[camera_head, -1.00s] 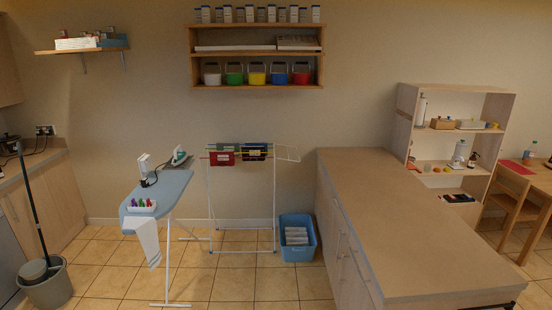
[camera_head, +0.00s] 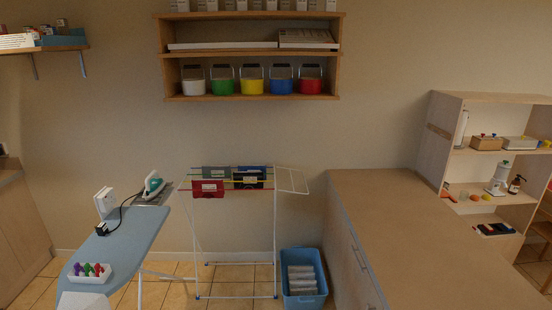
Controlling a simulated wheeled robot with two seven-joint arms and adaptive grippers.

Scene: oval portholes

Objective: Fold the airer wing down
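The white airer (camera_head: 276,235) stands against the back wall between the ironing board and the counter. Its right wing (camera_head: 292,180) sticks out to the right, roughly level with the top rails. A red cloth (camera_head: 207,188), a grey-green cloth (camera_head: 216,172) and a dark blue cloth (camera_head: 250,177) hang on the coloured rails. Neither of my grippers is in view.
The ironing board (camera_head: 140,243) with an iron (camera_head: 153,184) and a tray of pegs (camera_head: 90,273) stands at front left. A blue crate (camera_head: 303,283) sits on the floor between airer and counter (camera_head: 420,225). A wall shelf (camera_head: 250,97) hangs above. Tiled floor shows below the airer.

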